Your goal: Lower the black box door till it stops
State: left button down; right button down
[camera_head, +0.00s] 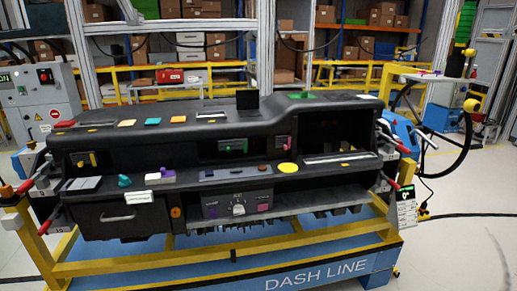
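A black dashboard module (220,134) lies across a yellow and blue stand. At its lower left is a black box door (120,220) with a pale bar handle (117,217). The door's front looks upright and flush with the panel around it, so it appears shut. A dark open recess (335,130) is at the upper right of the module. Neither of my grippers is in view, and nothing of mine touches the door.
The stand's yellow rails (215,262) and blue base (320,275) run below the module. Red-handled clamps hold both ends. A grey control cabinet (38,105) stands at left; a side table (440,79) stands at right. The floor (470,255) at right is mostly clear.

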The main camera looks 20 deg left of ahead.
aim_at(108, 219)
jog(key=u, duration=1.65)
